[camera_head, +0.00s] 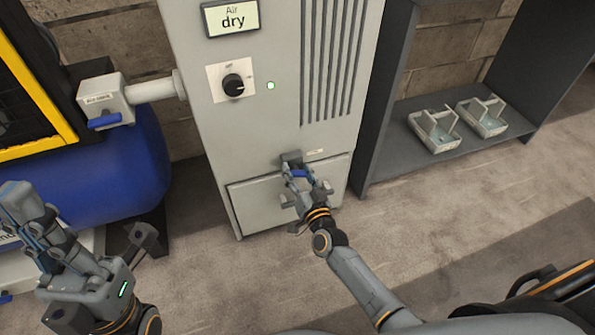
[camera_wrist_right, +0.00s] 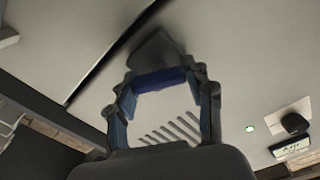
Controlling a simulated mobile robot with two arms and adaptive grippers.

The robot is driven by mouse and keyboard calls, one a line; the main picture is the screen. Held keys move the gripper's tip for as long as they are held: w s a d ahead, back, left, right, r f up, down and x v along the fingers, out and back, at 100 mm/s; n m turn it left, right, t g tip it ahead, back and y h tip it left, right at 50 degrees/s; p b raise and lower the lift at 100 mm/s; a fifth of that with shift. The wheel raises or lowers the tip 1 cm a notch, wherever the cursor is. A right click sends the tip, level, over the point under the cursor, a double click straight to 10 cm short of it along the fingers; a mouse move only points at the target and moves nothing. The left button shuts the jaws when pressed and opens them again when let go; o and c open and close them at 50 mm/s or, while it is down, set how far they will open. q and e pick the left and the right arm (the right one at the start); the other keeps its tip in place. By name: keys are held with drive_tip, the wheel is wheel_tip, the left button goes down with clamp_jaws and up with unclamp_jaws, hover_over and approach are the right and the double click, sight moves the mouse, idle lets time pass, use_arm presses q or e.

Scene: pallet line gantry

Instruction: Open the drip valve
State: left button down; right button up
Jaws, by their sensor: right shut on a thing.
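The drip valve (camera_head: 291,158) is a small grey body with a blue lever on the front of the grey dryer cabinet, above its lower panel. My right gripper (camera_head: 303,177) is at the valve, shut on the blue lever. In the right wrist view the blue lever (camera_wrist_right: 160,80) lies crosswise between the two fingers, in front of the grey valve body (camera_wrist_right: 155,48). The fingers partly hide the valve in the head view. My left gripper (camera_head: 82,220) is at the lower left, open and empty, away from the cabinet.
The cabinet (camera_head: 265,130) carries a display reading "Air dry" (camera_head: 232,18), a black knob (camera_head: 233,85) and a lit green lamp (camera_head: 270,86). Left are a blue tank (camera_head: 125,175) and another blue-handled valve (camera_head: 104,120). Right, a dark shelf (camera_head: 400,165) holds two trays (camera_head: 435,130).

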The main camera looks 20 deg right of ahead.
drive_tip(key=m, duration=0.2)
drive_tip(key=shift+d+m, duration=0.1)
drive_tip(key=shift+m, duration=0.3)
drive_tip(key=m, duration=0.3)
drive_tip(key=shift+f+m, duration=0.1)
drive_tip(key=shift+m, duration=0.2)
drive_tip(key=m+b, duration=0.1)
drive_tip(key=m, duration=0.5)
drive_tip(key=shift+d+f+b, duration=0.1)
drive_tip(key=shift+b, duration=0.25)
drive_tip(key=shift+m, duration=0.4)
drive_tip(key=o, duration=1.2)
drive_tip(key=s, duration=1.2)
drive_tip(key=shift+d, duration=0.2)
